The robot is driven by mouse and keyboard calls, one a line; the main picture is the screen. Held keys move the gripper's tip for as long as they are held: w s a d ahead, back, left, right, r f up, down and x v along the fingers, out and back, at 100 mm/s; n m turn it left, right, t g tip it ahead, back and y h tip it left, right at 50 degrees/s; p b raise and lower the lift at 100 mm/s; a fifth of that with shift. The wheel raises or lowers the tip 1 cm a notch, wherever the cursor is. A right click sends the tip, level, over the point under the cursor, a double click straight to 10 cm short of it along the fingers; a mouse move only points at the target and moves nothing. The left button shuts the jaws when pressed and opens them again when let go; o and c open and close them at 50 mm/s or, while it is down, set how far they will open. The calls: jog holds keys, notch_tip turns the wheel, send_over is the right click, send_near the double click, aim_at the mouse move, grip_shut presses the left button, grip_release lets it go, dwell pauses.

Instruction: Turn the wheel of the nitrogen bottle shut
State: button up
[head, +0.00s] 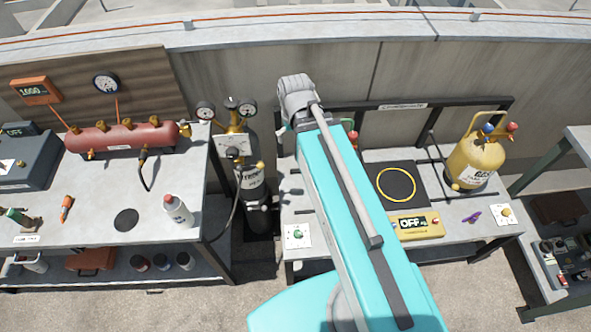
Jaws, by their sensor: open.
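The nitrogen bottle (252,188) is a dark cylinder with white lettering. It stands upright in the gap between the left bench and the middle bench. Brass fittings, two round gauges (247,109) and a pale square plate (234,147) sit at its top. I cannot make out the wheel clearly among these fittings. My teal arm reaches up the picture to the right of the bottle, over the middle bench. Its grey end joint is to the right of the gauges and apart from them. My gripper is not visible beyond that joint.
The left bench (85,205) carries a red tank (122,136) and a white spray bottle (178,211). The middle bench (355,247) holds a yellow cylinder (473,162) and a scale display (415,224). A hose hangs beside the nitrogen bottle. A parapet wall stands behind.

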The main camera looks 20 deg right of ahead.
notch_tip(320, 180, down, 13)
jog(key=s+b, duration=0.1)
jog(key=b, duration=1.1)
jog(key=shift+s, duration=0.25)
jog(key=shift+c, duration=0.6)
jog(key=w+a+r+n+y+b, duration=0.1)
jog(key=w+a+n+y+b, duration=0.1)
jog(key=w+a+n+y, duration=0.25)
jog(key=w+a+r+n+y+b, duration=0.1)
jog(key=w+a+n+y+b, duration=0.15)
jog(key=w+n+y, duration=0.35)
jog(key=w+d+r+n+t+y+b, duration=0.2)
jog(key=w+d+r+n+y+b, duration=0.1)
jog(key=w+r+n+y, duration=0.2)
jog(key=w+r+y, duration=0.2)
jog(key=w+r, duration=0.2)
jog(key=w, duration=0.1)
jog(key=shift+d+r+t, duration=0.2)
jog(key=shift+r+t, duration=0.05)
jog(key=shift+t, duration=0.15)
